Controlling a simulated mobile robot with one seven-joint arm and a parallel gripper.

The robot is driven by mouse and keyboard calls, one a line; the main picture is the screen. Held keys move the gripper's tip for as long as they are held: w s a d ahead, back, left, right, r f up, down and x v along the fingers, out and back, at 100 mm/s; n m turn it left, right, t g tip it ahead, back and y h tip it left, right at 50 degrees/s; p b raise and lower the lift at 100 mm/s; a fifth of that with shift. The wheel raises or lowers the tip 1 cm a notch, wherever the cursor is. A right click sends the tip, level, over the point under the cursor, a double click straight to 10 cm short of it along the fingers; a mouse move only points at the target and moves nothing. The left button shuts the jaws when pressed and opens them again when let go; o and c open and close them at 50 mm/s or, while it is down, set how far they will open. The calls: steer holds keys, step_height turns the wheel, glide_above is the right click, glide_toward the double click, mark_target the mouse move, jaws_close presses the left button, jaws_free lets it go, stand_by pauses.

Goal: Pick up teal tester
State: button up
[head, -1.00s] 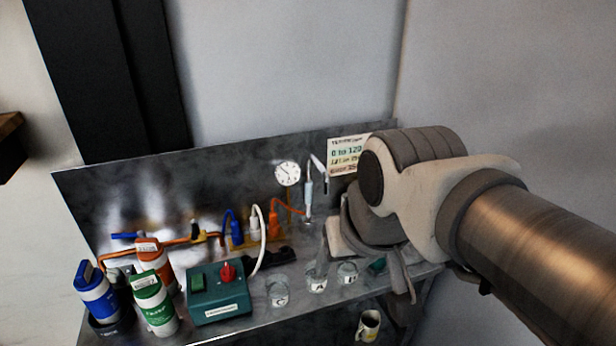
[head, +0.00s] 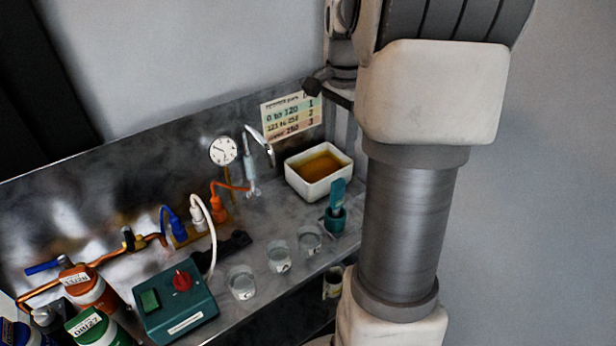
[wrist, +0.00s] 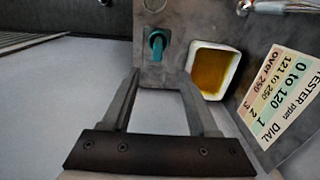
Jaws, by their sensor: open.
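The teal tester (head: 337,194) stands upright in a small dark teal holder (head: 335,219) near the right end of the bench. In the wrist view the tester (wrist: 157,44) shows from above, beyond my fingertips and roughly in line with the gap between them. My gripper (wrist: 159,76) is open, with nothing between its fingers. It is apart from the tester. In the head view my arm covers the area right of the tester, and the gripper is only partly visible at the top.
A white tray of amber liquid (head: 320,185) stands just behind the tester. Several clear cups (head: 279,257) line the bench front to its left. A teal box with a red knob (head: 175,302), a gauge (head: 223,151) and a chart panel (head: 291,115) are also there.

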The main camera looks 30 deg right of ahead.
mark_target(336, 180)
step_height(336, 180, down, 12)
steer(key=shift+r+b, duration=0.15)
steer(key=shift+b, duration=0.3)
steer(key=shift+s+d+f, duration=0.1)
steer(key=shift+f, duration=1.3)
steer(key=shift+s+d+f, duration=0.1)
steer(key=shift+f, duration=1.25)
jaws_close()
